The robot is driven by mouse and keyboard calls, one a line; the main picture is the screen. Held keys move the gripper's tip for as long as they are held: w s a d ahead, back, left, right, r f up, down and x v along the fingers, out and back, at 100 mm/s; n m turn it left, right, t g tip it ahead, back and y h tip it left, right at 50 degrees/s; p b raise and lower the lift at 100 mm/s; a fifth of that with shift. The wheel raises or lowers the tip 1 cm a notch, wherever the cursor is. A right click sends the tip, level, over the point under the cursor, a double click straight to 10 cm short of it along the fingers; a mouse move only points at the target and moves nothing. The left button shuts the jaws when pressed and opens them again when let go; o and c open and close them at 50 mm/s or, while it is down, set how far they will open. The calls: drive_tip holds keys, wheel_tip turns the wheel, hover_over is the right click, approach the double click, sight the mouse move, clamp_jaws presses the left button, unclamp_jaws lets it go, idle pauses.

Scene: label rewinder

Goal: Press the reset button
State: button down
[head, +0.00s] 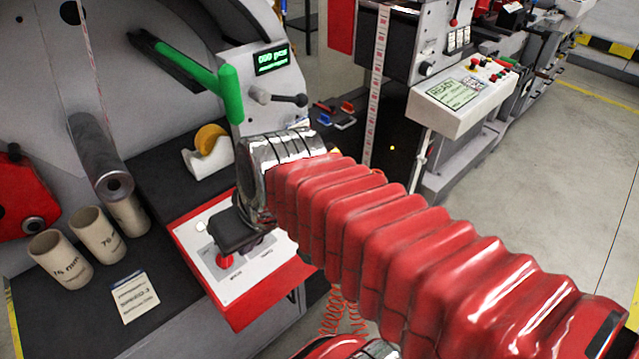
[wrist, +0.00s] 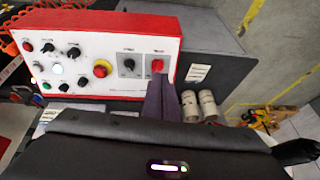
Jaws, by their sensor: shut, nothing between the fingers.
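The control panel (wrist: 85,25) is a white-faced box with a red border, and in the head view (head: 187,232) it sits at the edge of the dark bench. I cannot read which one is the reset button. My gripper (wrist: 164,82) is shut and empty, its tips just below the red knob in the wrist view. In the head view my gripper (head: 236,236) covers much of the panel; contact cannot be told.
Another machine with a screen (head: 455,92) stands to the right, with open floor beyond.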

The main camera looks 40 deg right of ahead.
drive_tip(key=w+d+f+m+t+y, duration=0.3)
drive_tip(key=w+d+f+y, duration=0.1)
drive_tip(key=w+d, duration=0.8)
drive_tip(key=d+f+m+t+h, duration=0.2)
drive_tip(key=d+m+t+h, duration=0.1)
drive_tip(key=d, duration=1.6)
drive_tip(key=shift+d+m+t+h, duration=0.4)
drive_tip(key=shift+m+t, duration=0.2)
drive_tip(key=shift+t, duration=0.1)
drive_tip(key=shift+w+a, duration=0.1)
drive_tip(key=shift+w+f, duration=0.4)
drive_tip(key=shift+f, duration=1)
drive_tip(key=shift+w+f, duration=0.4)
drive_tip(key=shift+f, duration=1)
drive_tip(key=shift+w+f, duration=0.4)
drive_tip(key=shift+f, duration=1)
drive_tip(key=shift+f, duration=0.15)
drive_tip(key=shift+w+f, duration=0.1)
drive_tip(key=shift+f, duration=0.15)
